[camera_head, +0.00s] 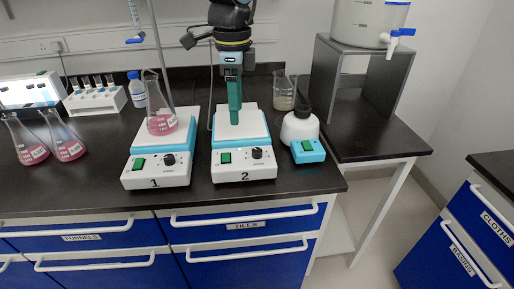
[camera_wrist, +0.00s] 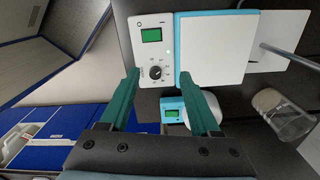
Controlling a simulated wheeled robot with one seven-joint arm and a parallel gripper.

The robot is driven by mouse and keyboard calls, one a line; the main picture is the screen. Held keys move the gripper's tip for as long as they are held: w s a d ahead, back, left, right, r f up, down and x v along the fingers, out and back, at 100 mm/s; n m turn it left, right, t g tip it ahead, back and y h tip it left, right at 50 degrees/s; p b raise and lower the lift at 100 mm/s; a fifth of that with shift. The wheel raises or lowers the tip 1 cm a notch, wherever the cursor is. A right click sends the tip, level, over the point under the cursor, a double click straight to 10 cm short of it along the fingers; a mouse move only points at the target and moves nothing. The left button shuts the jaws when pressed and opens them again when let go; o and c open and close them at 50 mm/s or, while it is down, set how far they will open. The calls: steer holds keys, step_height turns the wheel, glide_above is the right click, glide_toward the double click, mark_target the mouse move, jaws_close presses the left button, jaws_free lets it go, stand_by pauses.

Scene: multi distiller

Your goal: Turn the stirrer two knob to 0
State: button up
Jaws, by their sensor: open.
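Stirrer two (camera_head: 243,160) is a white and light-blue unit marked 2 on the black bench. In the wrist view the knob (camera_wrist: 155,72) lies beyond and between my two green fingers, below the green display (camera_wrist: 151,35). My gripper (camera_head: 235,122) hangs over the stirrer's white top plate in the head view. It is open and empty, apart from the knob. The knob's exact setting is too small to read.
Stirrer one (camera_head: 155,165) with a pink flask (camera_head: 160,115) stands to the left. A small white and blue device (camera_head: 306,150) stands close on the right. A beaker (camera_head: 285,92) is behind. Bench front is clear.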

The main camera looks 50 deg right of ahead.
mark_target(257, 150)
steer(key=s+d+m, duration=0.2)
steer(key=s, duration=0.2)
steer(key=f+p, duration=0.1)
steer(key=f, duration=0.9)
steer(key=shift+d+f+p, duration=0.15)
steer(key=shift+d+p, duration=0.05)
steer(key=shift+p, duration=0.2)
jaws_close()
